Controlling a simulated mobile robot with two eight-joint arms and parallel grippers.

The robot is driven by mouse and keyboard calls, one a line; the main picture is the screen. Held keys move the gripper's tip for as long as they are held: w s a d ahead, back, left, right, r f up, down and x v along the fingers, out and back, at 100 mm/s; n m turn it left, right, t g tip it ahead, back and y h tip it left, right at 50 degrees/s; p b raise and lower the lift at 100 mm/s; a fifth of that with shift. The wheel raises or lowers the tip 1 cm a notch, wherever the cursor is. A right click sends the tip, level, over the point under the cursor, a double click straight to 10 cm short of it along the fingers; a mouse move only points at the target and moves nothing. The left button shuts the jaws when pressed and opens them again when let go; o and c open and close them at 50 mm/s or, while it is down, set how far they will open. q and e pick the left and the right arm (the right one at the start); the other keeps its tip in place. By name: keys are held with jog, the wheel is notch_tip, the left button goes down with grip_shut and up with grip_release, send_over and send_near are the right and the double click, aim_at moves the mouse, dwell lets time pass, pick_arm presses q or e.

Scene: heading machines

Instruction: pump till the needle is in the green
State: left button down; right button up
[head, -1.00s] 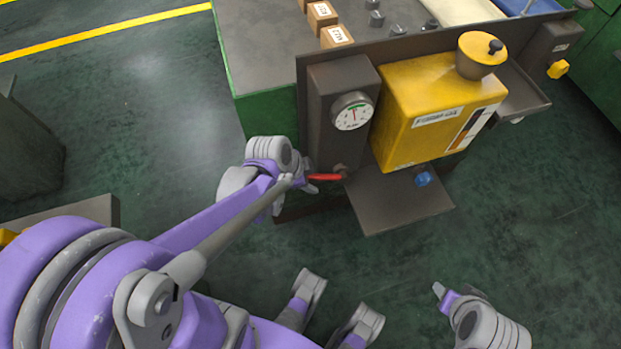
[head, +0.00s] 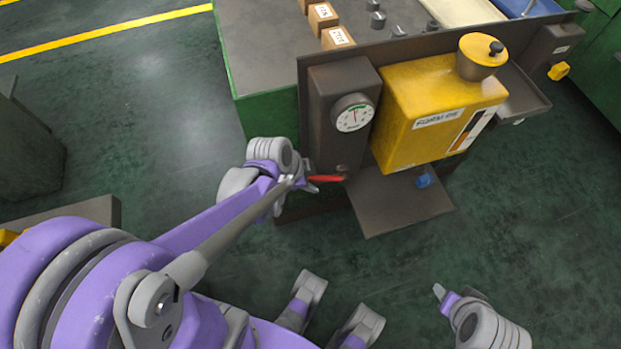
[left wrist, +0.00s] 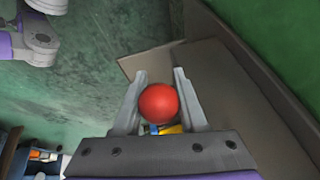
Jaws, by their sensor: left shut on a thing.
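A round white gauge (head: 353,115) is on the front of a dark grey pump housing (head: 326,140). Its needle points about straight up; whether it lies in the green band is too small to tell. A red handle (head: 325,178) sticks out below the gauge. My left gripper (head: 309,181) is at the handle. In the left wrist view the handle's red ball end (left wrist: 158,103) sits between the two fingers (left wrist: 159,98), which are shut on it. My right gripper (head: 440,292) shows at the lower right, away from the pump; its jaws are unclear.
A yellow tank (head: 432,110) with a yellow cap stands right of the gauge. A grey tray (head: 400,208) juts out below it, with a blue knob (head: 424,180) above. Labelled boxes (head: 337,38) sit on the bench. The floor in front is clear.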

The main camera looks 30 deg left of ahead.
dwell(0.9)
pick_arm(q)
jog(key=shift+w+d+r+g+y+p, duration=0.2)
jog(key=shift+r+g+y+p, duration=0.15)
jog(key=shift+r+p, duration=0.35)
jog(key=shift+w+d+r+g+y+p, duration=0.15)
jog(key=shift+w+r+g+y+p, duration=0.2)
jog(key=shift+g+y, duration=0.3)
jog(key=shift+s, duration=0.15)
jog(key=c, duration=0.8)
grip_release()
jog(key=shift+o, duration=0.2)
jog(key=shift+r, duration=0.1)
jog(key=p+v, duration=0.3)
jog(key=v, duration=0.7)
jog(key=shift+r, duration=0.35)
